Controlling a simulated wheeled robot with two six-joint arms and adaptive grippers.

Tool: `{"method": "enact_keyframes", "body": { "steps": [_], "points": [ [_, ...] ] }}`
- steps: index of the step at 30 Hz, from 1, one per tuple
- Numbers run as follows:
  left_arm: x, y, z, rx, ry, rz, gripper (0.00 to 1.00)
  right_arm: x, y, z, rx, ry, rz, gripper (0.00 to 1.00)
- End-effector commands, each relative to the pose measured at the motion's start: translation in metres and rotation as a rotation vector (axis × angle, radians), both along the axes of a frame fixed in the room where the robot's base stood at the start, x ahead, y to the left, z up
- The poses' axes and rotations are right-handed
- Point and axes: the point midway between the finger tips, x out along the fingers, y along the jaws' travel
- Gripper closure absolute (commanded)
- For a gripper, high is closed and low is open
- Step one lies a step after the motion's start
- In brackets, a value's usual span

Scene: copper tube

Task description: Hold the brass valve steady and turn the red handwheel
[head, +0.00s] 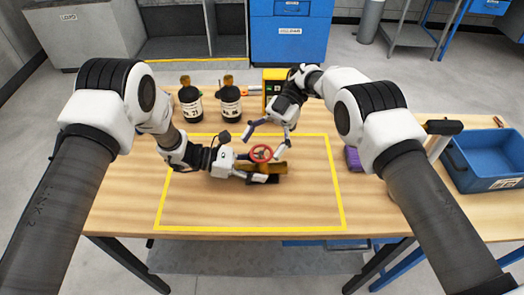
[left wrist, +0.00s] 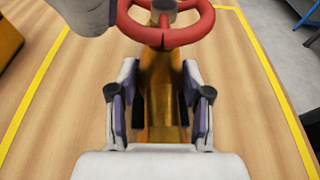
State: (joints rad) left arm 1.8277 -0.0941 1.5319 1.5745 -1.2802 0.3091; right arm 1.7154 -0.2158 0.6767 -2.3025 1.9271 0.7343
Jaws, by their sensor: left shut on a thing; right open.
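The red handwheel (head: 261,153) sits on top of the valve and shows large in the left wrist view (left wrist: 188,34). My left gripper (head: 262,177) is shut on the valve's body; its two fingers (left wrist: 159,110) press from both sides. My right gripper (head: 264,138) is open, its fingers spread above and around the handwheel. I cannot tell whether they touch it.
Two dark labelled bottles (head: 190,105) (head: 230,105) stand at the back of the table. A yellow box (head: 271,82) stands behind my right gripper. A purple object (head: 353,159) lies right of the outline. A blue bin (head: 485,165) stands at the right. The front of the outlined area is clear.

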Motion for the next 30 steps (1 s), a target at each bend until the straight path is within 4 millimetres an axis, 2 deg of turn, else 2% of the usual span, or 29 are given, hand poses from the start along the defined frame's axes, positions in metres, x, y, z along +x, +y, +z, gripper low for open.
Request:
{"method": "enact_keyframes", "body": {
  "steps": [3, 6, 9, 20, 21, 23, 24, 30],
  "points": [
    [0.000, 0.000, 0.000, 0.000, 0.000, 0.001, 0.71, 0.000, 0.000, 0.030, 0.000, -0.004, 0.001, 0.13],
    [0.000, 0.000, 0.000, -0.001, 0.000, 0.000, 0.71, 0.000, 0.000, 0.051, 0.000, -0.001, 0.000, 0.13],
    [0.000, 0.000, 0.000, -0.001, 0.000, 0.000, 0.71, 0.000, 0.000, 0.063, -0.001, -0.001, 0.000, 0.13],
    [0.000, 0.000, 0.001, -0.001, -0.001, 0.000, 0.71, 0.000, 0.000, 0.067, 0.000, 0.000, 0.001, 0.13],
    [0.000, 0.000, 0.001, -0.001, -0.001, 0.000, 0.48, 0.000, 0.000, 0.067, 0.000, 0.000, 0.001, 0.13],
    [0.000, 0.000, 0.001, -0.001, -0.001, 0.000, 0.27, 0.000, 0.000, 0.067, 0.000, 0.000, 0.001, 0.13],
    [0.000, 0.000, 0.001, -0.001, -0.001, 0.000, 0.22, 0.000, 0.000, 0.067, 0.000, 0.000, 0.001, 0.13],
    [0.000, 0.000, 0.000, -0.001, 0.000, 0.000, 0.22, 0.000, 0.000, 0.067, 0.000, 0.000, 0.001, 0.13]
  ]
}}
